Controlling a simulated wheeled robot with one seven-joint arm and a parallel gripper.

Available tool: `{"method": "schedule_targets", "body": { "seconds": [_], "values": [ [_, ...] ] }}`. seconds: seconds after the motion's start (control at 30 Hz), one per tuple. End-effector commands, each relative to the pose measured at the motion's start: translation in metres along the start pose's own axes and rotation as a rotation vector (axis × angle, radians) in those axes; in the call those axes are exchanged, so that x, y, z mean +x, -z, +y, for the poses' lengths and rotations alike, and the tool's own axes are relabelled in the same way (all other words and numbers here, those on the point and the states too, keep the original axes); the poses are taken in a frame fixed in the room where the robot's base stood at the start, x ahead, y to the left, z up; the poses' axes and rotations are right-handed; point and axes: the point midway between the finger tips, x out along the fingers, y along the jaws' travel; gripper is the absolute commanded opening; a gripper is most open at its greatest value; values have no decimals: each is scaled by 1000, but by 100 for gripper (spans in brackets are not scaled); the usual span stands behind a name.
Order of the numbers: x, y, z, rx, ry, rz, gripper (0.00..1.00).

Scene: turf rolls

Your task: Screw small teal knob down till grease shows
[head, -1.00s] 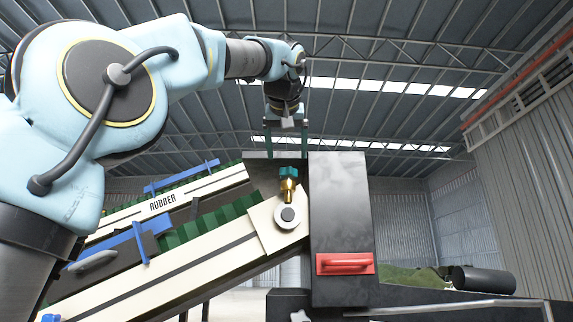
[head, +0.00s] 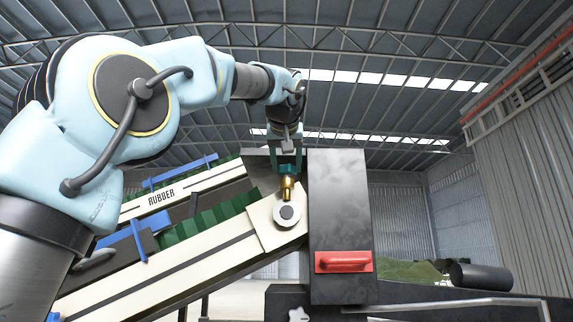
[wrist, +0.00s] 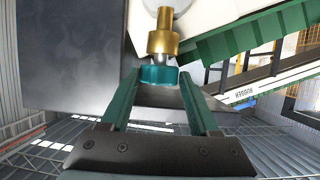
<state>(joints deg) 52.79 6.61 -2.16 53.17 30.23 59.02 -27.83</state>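The small teal knob (wrist: 159,75) sits on top of a brass fitting (wrist: 162,36) in the wrist view. In the head view the brass fitting (head: 288,187) stands above a round white boss on the end of a conveyor frame. My gripper (head: 287,166) points down from above in the head view. In the wrist view my gripper (wrist: 159,74) has its two green fingers on either side of the knob, and the knob fills the space between the tips. No grease can be made out.
A dark upright panel (head: 340,215) with a red handle (head: 344,262) stands close to the right of the fitting. The sloping conveyor (head: 190,265) with green ribs runs down to the left. A black roller (head: 482,277) lies at the right.

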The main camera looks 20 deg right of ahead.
Motion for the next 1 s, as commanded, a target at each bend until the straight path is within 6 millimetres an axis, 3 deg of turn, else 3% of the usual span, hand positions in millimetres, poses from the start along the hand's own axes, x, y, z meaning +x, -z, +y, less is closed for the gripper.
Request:
{"method": "schedule_targets", "body": {
  "seconds": [0.07,0.5,1.0],
  "values": [
    [0,0,0,0,0,0,52],
    [0,0,0,0,0,0,2],
    [0,1,-6,50,-127,1,2]
  ]
}}
